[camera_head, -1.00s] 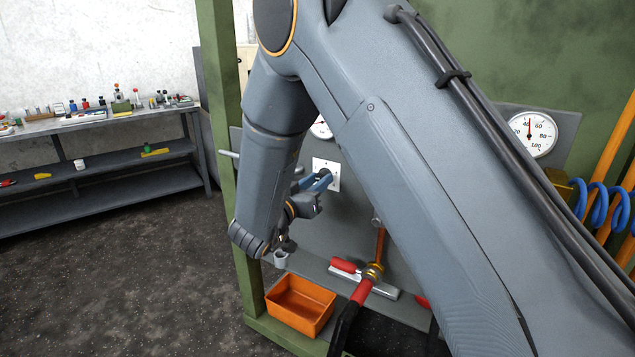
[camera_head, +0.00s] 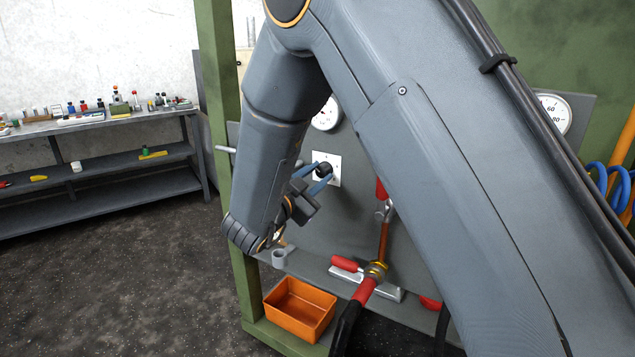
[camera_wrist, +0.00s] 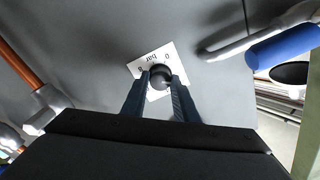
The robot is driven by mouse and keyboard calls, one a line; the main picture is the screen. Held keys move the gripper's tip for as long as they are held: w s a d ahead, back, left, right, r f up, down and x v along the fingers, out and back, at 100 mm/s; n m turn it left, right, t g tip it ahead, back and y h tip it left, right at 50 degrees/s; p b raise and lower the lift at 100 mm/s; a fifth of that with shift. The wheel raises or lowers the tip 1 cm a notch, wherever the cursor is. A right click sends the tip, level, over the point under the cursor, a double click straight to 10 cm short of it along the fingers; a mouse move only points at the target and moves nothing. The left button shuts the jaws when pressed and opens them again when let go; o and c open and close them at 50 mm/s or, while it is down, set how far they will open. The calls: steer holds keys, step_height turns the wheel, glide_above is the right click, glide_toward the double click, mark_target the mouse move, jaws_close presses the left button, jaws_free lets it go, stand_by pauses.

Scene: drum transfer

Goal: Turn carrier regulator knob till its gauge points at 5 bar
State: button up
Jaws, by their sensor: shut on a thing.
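The regulator knob (camera_head: 324,170) is a small dark round knob in front of a white scale plate (camera_head: 333,159) on the grey panel. My gripper (camera_head: 320,176) is shut on the knob, with its two blue fingers on either side. In the wrist view the dark knob (camera_wrist: 159,74) sits between the fingertips. The plate (camera_wrist: 143,66) there shows "0", "8" and "bar" upside down. A round white gauge (camera_head: 326,115) above the plate is partly hidden behind my arm, and its reading is too small to tell.
A second gauge (camera_head: 554,112) sits at the right, partly covered by my arm. An orange bin (camera_head: 300,308) and a red-handled valve (camera_head: 366,290) are below. A blue-handled lever (camera_wrist: 285,45) lies near the knob in the wrist view. A green post (camera_head: 222,100) stands at left.

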steer(key=m+b, duration=0.1)
steer(key=m, duration=0.1)
steer(key=m+b, duration=0.2)
steer(key=shift+f+m+b, duration=0.2)
steer(key=shift+m+b, duration=0.1)
steer(key=shift+m, duration=0.1)
steer(key=m+b, duration=0.4)
steer(key=shift+m+h+b, duration=0.3)
steer(key=shift+m, duration=0.1)
steer(key=m+b, duration=0.3)
steer(key=b, duration=0.1)
steer(key=shift+f+m, duration=0.1)
steer(key=shift+m, duration=0.3)
steer(key=m+b, duration=0.4)
steer(key=b, duration=0.1)
steer(key=shift+a, duration=0.1)
steer(key=shift+r+m+b, duration=0.2)
steer(key=shift+m+b, duration=0.1)
steer(key=o, duration=1.1)
steer(key=shift+c, duration=0.2)
